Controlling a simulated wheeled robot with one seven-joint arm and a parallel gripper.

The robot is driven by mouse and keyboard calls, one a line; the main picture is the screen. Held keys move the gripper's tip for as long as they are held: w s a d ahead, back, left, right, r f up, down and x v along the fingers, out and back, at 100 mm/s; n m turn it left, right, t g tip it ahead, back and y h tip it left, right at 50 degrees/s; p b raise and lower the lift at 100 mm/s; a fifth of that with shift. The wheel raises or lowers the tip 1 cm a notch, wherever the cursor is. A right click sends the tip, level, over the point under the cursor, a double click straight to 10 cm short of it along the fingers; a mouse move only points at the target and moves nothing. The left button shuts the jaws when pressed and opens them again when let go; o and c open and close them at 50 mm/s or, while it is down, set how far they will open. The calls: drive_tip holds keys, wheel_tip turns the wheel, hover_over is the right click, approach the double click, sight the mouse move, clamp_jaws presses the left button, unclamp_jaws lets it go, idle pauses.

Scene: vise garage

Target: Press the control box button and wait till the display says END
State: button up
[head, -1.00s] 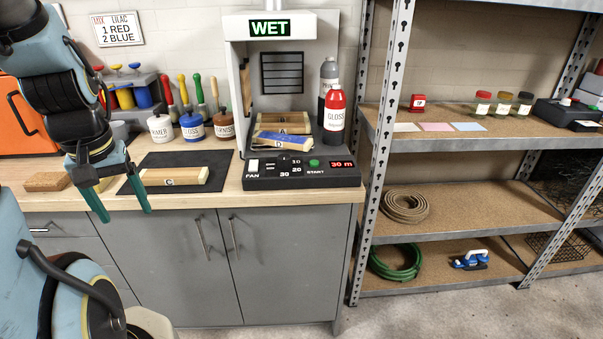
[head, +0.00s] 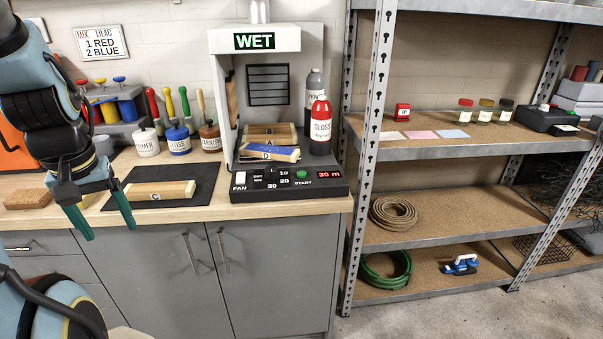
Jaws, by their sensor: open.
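The black control box (head: 262,194) sits at the front of the spray booth (head: 220,110) on the bench. It has a dial marked with numbers, a green START button (head: 301,174) and a small red display (head: 329,174) reading "30 m". A larger green sign (head: 254,41) on top of the booth reads "WET". My gripper (head: 104,226) is open and empty at the left, by the bench's front edge. It is well to the left of the control box and apart from it.
Wood block C (head: 160,190) lies on a black mat (head: 204,183) between my gripper and the control box. Inside the booth are wood block A (head: 268,133), blue-topped block D (head: 270,153) and a red gloss bottle (head: 321,128). A shelf post (head: 374,120) stands right of the booth.

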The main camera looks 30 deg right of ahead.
clamp_jaws()
idle(0.4)
idle(1.1)
